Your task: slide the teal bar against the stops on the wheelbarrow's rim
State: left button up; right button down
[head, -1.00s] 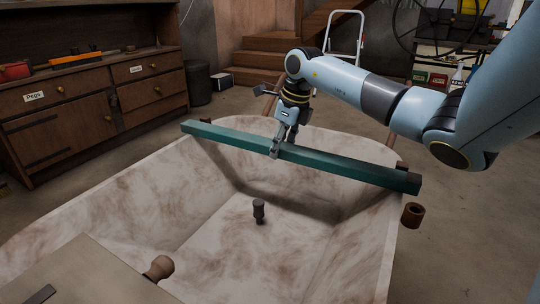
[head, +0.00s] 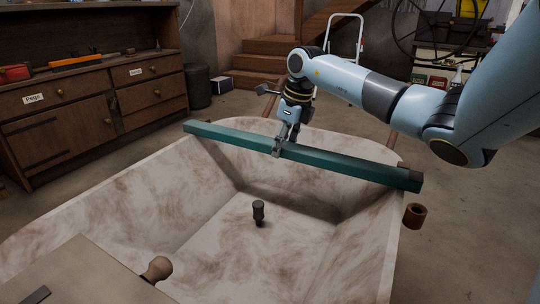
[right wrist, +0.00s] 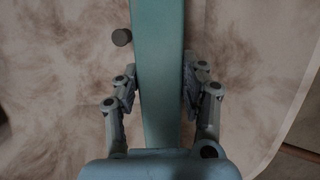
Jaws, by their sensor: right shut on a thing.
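The teal bar (head: 335,164) lies across the wheelbarrow (head: 110,218), spanning its pale, brown-stained tray from the left rim to the right rim. My right gripper (head: 278,150) comes down from above and is shut on the bar near its middle. In the right wrist view the gripper's fingers (right wrist: 160,90) sit on both sides of the bar (right wrist: 158,65). A small dark block (head: 402,165) shows just behind the bar's right end; whether they touch is not clear. No stop can be made out at the left end. My left gripper is not in view.
A dark upright peg (head: 258,213) stands inside the tray. A brown cylinder (head: 415,215) is outside the right rim. A grey-brown panel (head: 90,278) and a brown knob (head: 158,268) are at lower left. A wooden cabinet (head: 75,125) stands behind at left.

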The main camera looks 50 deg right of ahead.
jog(key=c, duration=0.6)
grip_release()
jog(key=shift+c, duration=0.2)
jog(key=v, duration=1.2)
